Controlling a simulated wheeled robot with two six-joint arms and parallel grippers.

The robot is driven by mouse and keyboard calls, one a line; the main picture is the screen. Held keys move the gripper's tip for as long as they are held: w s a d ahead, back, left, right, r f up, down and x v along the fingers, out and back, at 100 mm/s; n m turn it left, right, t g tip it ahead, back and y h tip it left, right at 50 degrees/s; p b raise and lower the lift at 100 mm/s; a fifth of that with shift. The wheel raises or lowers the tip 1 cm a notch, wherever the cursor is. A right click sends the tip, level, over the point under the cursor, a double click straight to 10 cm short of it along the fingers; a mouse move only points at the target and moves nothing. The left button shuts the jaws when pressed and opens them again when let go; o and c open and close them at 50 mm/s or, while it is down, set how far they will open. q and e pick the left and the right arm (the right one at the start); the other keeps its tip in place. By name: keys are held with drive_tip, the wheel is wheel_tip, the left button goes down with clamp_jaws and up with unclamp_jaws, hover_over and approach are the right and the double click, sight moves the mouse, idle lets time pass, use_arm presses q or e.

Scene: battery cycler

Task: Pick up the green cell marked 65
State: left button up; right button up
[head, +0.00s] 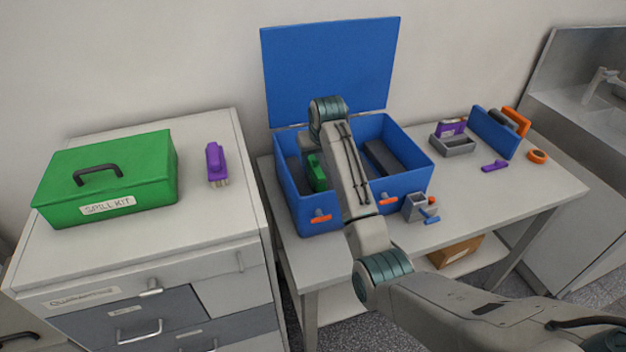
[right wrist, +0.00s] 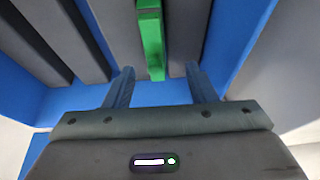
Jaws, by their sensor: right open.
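The green cell (head: 316,172) stands inside the blue open-topped box (head: 407,184), near its left side; my right arm partly covers it in the head view. No number on it can be read. In the right wrist view the green cell (right wrist: 152,45) runs from the top edge down between my right gripper's (right wrist: 158,69) two fingers. The fingers are apart, one on each side of it, with gaps to both sides. In the head view that gripper is mostly hidden by my arm. My left gripper is in neither view.
Dark grey bars (head: 382,157) stand in the box, whose blue lid (head: 328,66) is raised behind. A green spill kit (head: 108,180) and a purple object (head: 215,164) lie on the left cabinet. A small grey holder (head: 416,207) stands before the box; a grey tray (head: 453,145) is right.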

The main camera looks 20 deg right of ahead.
sight(317, 169)
drive_tip(key=x, duration=0.3)
drive_tip(key=shift+s+f+p, duration=0.1)
drive_tip(key=shift+s+p, duration=0.1)
drive_tip(key=shift+p, duration=0.1)
drive_tip(key=x, duration=0.1)
drive_tip(key=p+x, duration=0.1)
drive_tip(key=x, duration=0.1)
drive_tip(key=p+x, duration=0.1)
drive_tip(key=shift+s+d+f, duration=0.15)
drive_tip(key=shift+d+f, duration=0.25)
drive_tip(key=shift+f, duration=0.45)
drive_tip(key=shift+w+f, duration=0.2)
drive_tip(key=shift+w, duration=0.05)
clamp_jaws()
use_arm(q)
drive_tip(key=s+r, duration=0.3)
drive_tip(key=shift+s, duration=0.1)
use_arm(e)
drive_tip(key=shift+r, duration=0.1)
